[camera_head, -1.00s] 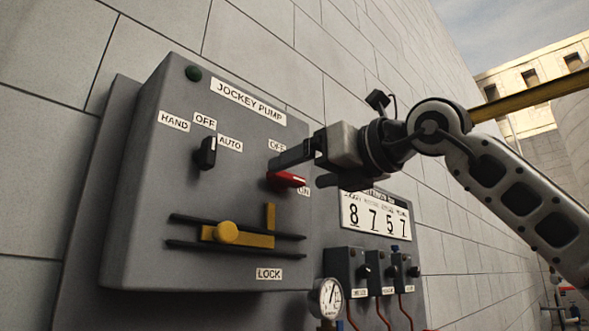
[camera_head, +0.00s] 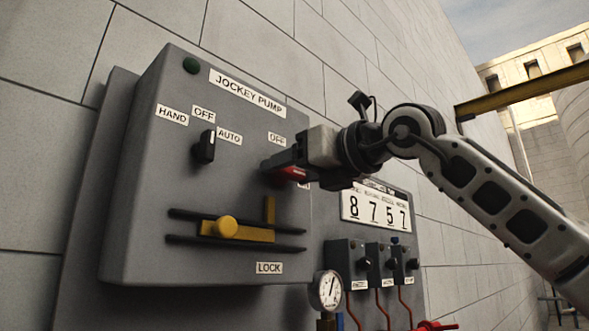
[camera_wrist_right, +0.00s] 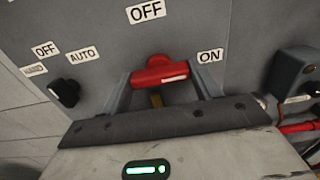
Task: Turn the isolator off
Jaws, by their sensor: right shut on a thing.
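The isolator's red handle (camera_head: 293,173) is on the right part of the grey jockey pump panel (camera_head: 150,240), mostly hidden by my gripper in the head view. In the right wrist view the red handle (camera_wrist_right: 160,72) lies roughly level, its white mark toward the ON label (camera_wrist_right: 210,56), with the OFF label (camera_wrist_right: 146,11) above. My right gripper (camera_head: 280,166) is shut on the red handle. Its fingers stand at either side of the handle in the right wrist view (camera_wrist_right: 162,88). My left gripper is not in view.
A black HAND/OFF/AUTO selector (camera_head: 206,146) sits left of the handle. A yellow sliding lock bar (camera_head: 240,230) is below it. A counter plate (camera_head: 376,209), small switch boxes (camera_head: 345,265) and a gauge (camera_head: 326,290) are to the lower right. The wall stands behind.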

